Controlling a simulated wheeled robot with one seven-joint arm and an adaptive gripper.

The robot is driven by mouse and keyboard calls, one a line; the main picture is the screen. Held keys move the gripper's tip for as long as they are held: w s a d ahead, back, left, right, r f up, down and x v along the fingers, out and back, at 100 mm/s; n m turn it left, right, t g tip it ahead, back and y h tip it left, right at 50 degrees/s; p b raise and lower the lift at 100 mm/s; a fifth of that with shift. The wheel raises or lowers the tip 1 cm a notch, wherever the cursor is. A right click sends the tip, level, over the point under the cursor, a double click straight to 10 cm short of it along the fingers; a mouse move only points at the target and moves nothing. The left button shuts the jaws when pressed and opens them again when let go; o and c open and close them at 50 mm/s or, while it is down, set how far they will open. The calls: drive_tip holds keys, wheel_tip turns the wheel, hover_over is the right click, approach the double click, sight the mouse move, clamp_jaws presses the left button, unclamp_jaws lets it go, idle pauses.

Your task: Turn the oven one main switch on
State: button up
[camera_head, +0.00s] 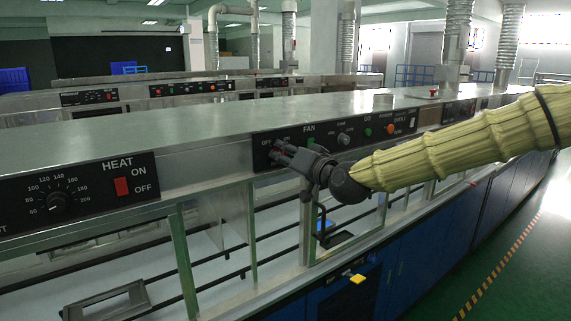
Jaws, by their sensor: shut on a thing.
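A long black control panel (323,140) runs along the oven's front edge, with a FAN label, a small knob (343,139), a green button (368,132) and an orange button (391,128). Small lettering at its right end appears to read OVEN 1. My gripper (278,152) is at the panel's left end, beside an OFF label, shut on a switch there. A little red shows between the dark fingers. The fingers hide most of the switch, so its position cannot be told. My arm, in a yellow-green sleeve, comes in from the right.
A HEAT panel (80,191) with a dial and red switch (121,186) is at the left. A red button (434,91) stands on the oven top (220,112). Metal posts and rails lie below my gripper. A green floor aisle (505,260) is at the right.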

drive_tip(key=m+b, duration=0.2)
drive_tip(key=m, duration=0.1)
drive_tip(key=m+b, duration=0.3)
drive_tip(key=shift+w+d+m, duration=0.15)
drive_tip(key=shift+m, duration=0.15)
drive_tip(key=m+b, duration=0.3)
drive_tip(key=m, duration=0.1)
drive_tip(key=shift+r, duration=0.15)
drive_tip(key=shift+r+m, duration=0.1)
drive_tip(key=shift+m, duration=0.2)
drive_tip(key=o, duration=1)
drive_tip(key=shift+w+f, duration=0.1)
drive_tip(key=shift+f, duration=0.15)
